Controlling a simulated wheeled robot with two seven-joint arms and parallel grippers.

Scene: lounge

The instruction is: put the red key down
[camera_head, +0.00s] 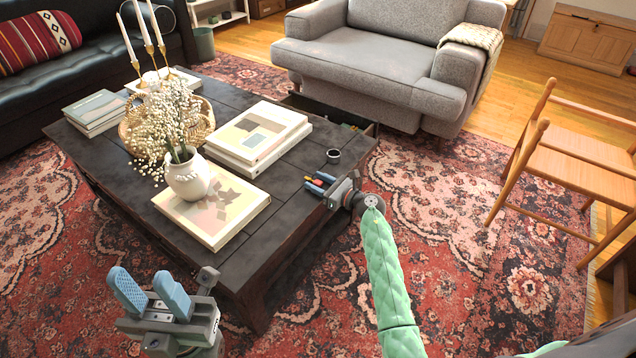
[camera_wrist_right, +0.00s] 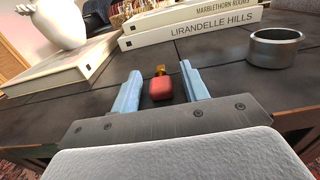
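The red key (camera_wrist_right: 161,88) shows in the right wrist view, a red block-like head with a small brass part behind it. It sits between the two blue fingers of my right gripper (camera_wrist_right: 160,78), with a gap visible on each side. In the head view my right gripper (camera_head: 318,183) is low at the near right edge of the dark coffee table (camera_head: 285,185). Whether the key's underside touches the tabletop is hard to tell. My left gripper (camera_head: 141,280) is open and empty, in front of the table's near left side.
A small metal-rimmed cup (camera_head: 333,156) stands just beyond my right gripper. Stacked books (camera_head: 258,135), a flat book (camera_head: 225,215), and a white vase (camera_head: 187,178) with flowers occupy the table. An open drawer (camera_head: 360,125) is at its far right.

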